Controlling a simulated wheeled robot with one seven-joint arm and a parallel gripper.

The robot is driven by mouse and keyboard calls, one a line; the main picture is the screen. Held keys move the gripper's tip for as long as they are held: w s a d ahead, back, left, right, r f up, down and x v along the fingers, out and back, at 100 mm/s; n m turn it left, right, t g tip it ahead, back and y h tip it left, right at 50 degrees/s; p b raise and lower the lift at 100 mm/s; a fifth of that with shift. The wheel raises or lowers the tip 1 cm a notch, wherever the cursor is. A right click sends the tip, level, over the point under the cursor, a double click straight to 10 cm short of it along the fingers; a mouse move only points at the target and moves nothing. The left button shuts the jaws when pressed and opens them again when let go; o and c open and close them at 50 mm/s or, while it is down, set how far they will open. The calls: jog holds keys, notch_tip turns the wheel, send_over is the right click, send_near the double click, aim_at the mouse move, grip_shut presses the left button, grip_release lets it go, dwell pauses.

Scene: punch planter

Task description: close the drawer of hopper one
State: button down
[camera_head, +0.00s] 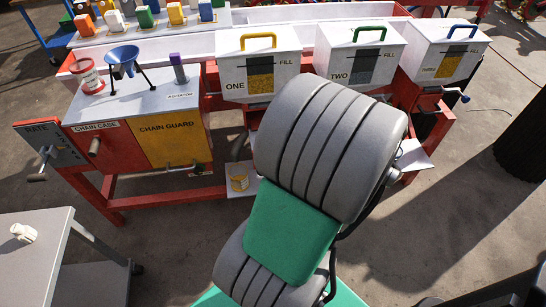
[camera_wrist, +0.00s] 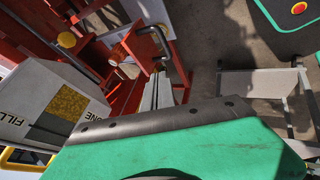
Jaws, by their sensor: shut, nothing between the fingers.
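Hopper one (camera_head: 259,72) is a white box with a yellow handle, a ONE label and a fill window, at the back centre of the head view. In the wrist view hopper one (camera_wrist: 42,100) appears turned over at the left. I cannot clearly make out its drawer; my grey and green arm covers much of the area below and right of the hopper in the head view. My gripper (camera_wrist: 157,90) shows in the wrist view, shut and empty, projecting past the dark bolted edge. It is near the red frame; contact cannot be told. It is hidden in the head view.
Hopper two (camera_head: 361,60) and hopper three (camera_head: 444,58) stand to the right. The red frame (camera_head: 165,197) and yellow chain guard (camera_head: 172,142) are at left. A grey table (camera_head: 35,255) stands front left; open floor lies right.

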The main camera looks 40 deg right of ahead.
jog(key=w+d+f, duration=0.2)
jog(key=w+f, duration=0.6)
jog(key=w, duration=0.1)
jog(key=shift+d, duration=0.15)
